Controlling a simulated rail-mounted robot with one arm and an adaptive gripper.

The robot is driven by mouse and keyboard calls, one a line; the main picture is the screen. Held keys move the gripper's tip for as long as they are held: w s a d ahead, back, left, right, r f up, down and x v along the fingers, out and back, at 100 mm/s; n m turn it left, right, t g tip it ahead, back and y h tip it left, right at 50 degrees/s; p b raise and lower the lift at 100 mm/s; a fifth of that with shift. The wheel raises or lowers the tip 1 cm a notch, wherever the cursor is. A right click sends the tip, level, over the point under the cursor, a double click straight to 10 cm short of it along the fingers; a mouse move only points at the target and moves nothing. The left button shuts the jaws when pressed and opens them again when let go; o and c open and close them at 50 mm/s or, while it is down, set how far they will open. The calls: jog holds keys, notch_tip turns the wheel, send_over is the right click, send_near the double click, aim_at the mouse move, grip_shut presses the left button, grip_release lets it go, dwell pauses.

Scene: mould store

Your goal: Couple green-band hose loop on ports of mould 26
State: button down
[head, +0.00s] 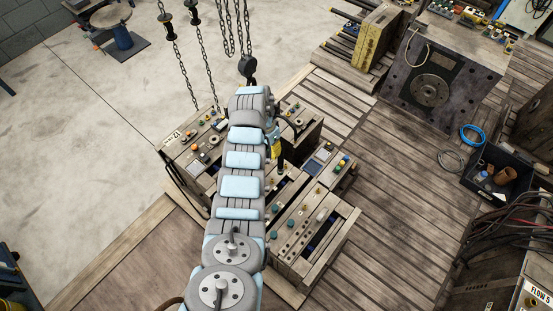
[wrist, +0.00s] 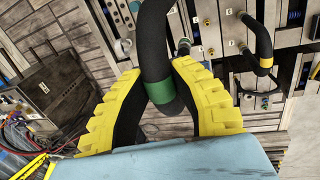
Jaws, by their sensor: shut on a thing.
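My gripper (wrist: 157,76) has yellow-and-black fingers and is shut on a thick black hose loop with a green band (wrist: 160,94). The band sits between the fingers. The loop's upper part runs out of the top of the wrist view, so its ends and any contact with ports cannot be told. In the head view my arm hides most of the gripper; a yellow part (head: 275,150) of it shows. Mould blocks with coloured ports (head: 305,225) stand under the arm. A block at the left carries a number plate (head: 172,136), too small to read surely. I cannot tell which is mould 26.
A black hose with a yellow band (wrist: 265,62) arches beside the held loop, over the mould plates. A chain hook (head: 247,68) hangs just beyond the arm.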

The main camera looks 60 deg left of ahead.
jog(key=shift+w+d+r, duration=0.2)
jog(key=shift+w+d, duration=0.2)
jog(key=shift+w, duration=0.35)
jog(key=shift+w+d+b, duration=0.75)
jog(key=shift+w+d, duration=3.85)
jog(key=shift+w, duration=2.6)
notch_tip(320, 180, down, 16)
jog(key=b, duration=1.5)
jog(key=shift+w+f+b, duration=0.1)
jog(key=shift+f+b, duration=1.1)
jog(key=shift+b, duration=0.25)
